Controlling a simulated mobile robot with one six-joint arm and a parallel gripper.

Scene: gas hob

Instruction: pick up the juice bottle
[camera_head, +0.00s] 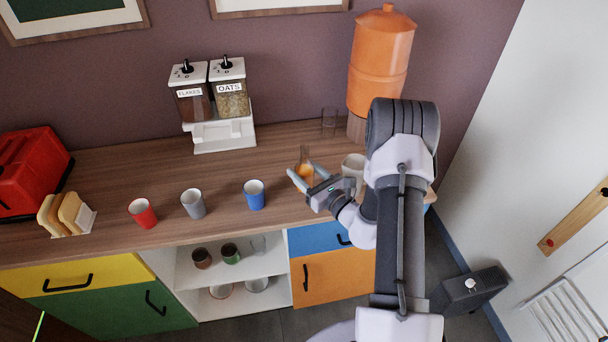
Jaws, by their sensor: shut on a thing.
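The juice bottle (305,171) is clear glass with orange juice in its lower part. It stands upright over the right part of the wooden counter, and whether its base touches the counter cannot be told. My gripper (303,182) reaches in from the right, with its fingers around the bottle's lower body, shut on it. Part of the bottle's lower side is hidden by the gripper.
Blue (255,195), grey (193,204) and red (143,213) cups stand left of the bottle. A toaster (30,171) stands far left.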

